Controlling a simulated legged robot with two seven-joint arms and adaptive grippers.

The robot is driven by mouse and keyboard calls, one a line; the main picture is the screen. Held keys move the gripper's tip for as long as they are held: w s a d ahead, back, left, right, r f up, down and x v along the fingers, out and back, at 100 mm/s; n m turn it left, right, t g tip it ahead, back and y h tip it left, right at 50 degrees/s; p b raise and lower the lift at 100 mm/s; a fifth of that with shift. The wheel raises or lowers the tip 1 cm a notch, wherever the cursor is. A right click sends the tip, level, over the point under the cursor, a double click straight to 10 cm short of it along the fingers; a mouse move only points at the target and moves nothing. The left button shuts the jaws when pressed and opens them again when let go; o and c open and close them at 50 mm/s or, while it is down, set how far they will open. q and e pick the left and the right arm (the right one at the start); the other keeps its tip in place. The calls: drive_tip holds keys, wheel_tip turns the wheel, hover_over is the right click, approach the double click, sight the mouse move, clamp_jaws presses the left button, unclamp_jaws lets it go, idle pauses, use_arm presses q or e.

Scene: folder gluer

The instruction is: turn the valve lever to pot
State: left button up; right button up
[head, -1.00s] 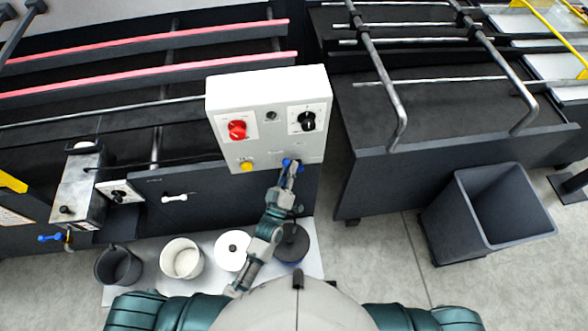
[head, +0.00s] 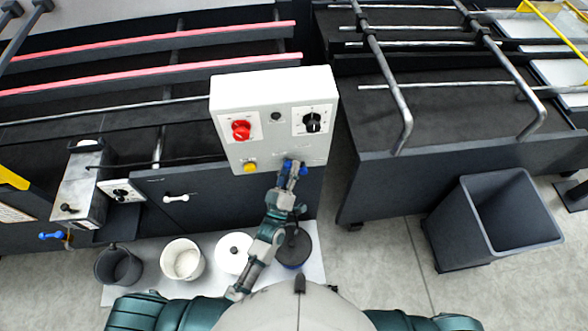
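The valve lever (head: 52,236) is a small blue handle at the far left. It sits beside a brass-coloured fitting below the grey metal tank (head: 82,190). The pots stand on a pale mat on the floor: a dark open one (head: 118,265), a white open one (head: 182,260), a white lidded one (head: 234,252) and a dark lidded one (head: 294,248). My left gripper (head: 293,168) is at the lower edge of the white control box, far right of the lever. Its fingers look apart, with blue showing at them; nothing is seen held. My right gripper is out of view.
The white control box (head: 272,140) carries a red knob (head: 241,130), a black knob (head: 312,122) and a yellow button (head: 250,167). A small dial panel (head: 121,191) and a white handle (head: 176,198) are left of it. A dark bin (head: 490,225) stands on the right.

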use_arm(q)
drive_tip(key=shift+s+a+f, duration=0.15)
drive_tip(key=d+v, duration=0.1)
drive_tip(key=v, duration=1)
drive_tip(key=shift+s+f, duration=0.3)
drive_tip(key=shift+s, duration=0.1)
drive_tip(key=shift+a, duration=0.2)
